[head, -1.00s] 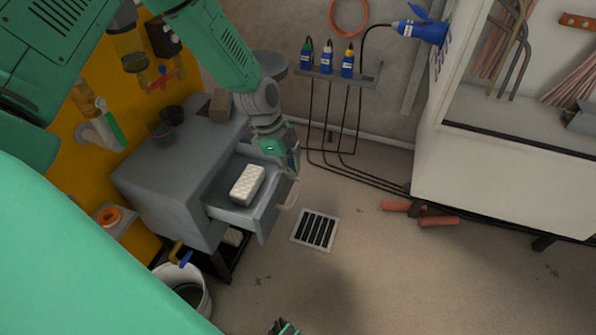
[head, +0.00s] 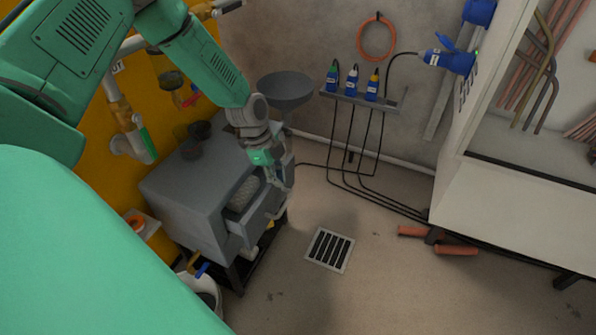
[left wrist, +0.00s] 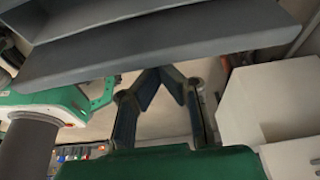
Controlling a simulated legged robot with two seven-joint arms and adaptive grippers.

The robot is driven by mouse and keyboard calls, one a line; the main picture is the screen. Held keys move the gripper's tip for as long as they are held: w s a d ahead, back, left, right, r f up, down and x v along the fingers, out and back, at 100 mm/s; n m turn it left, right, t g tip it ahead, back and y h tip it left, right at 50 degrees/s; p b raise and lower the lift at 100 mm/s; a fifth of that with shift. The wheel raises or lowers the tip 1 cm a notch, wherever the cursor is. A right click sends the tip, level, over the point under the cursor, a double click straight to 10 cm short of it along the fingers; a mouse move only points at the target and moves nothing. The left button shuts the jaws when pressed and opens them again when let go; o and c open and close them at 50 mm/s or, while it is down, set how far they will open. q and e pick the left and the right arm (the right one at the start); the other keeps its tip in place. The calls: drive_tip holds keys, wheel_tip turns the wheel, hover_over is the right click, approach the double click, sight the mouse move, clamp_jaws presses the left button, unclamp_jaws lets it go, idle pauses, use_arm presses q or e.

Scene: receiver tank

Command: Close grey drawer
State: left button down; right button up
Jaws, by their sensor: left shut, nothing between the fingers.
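The grey drawer (head: 262,218) is part-way out of the grey cabinet (head: 185,205). A pale block (head: 243,193) lies inside it, partly in shadow. My left gripper (head: 283,184) is at the far end of the drawer front, pointing down; I cannot tell if it touches. In the left wrist view a grey panel, probably the drawer front (left wrist: 150,48), spans the top. There the left gripper (left wrist: 160,76) has its fingers brought together with nothing between them. My right gripper is not in view.
Dark cups (head: 190,145) stand on the cabinet. A grey funnel-like bowl (head: 286,88) is behind my left arm. A white bucket (head: 203,290) stands below the cabinet. Floor around the drain grate (head: 330,249) is clear. A white bench (head: 500,210) is at right.

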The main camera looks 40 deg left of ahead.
use_arm(q)
drive_tip(key=s+a, duration=0.1)
drive_tip(key=a, duration=0.5)
drive_tip(key=shift+s+a+p, duration=0.15)
drive_tip(key=shift+s+p, duration=0.1)
drive_tip(key=shift+p, duration=0.05)
wheel_tip(320, 180, up, 9)
drive_tip(key=d+p, duration=0.1)
drive_tip(key=p, duration=0.3)
drive_tip(key=shift+w+r, duration=0.15)
drive_tip(key=shift+r, duration=0.05)
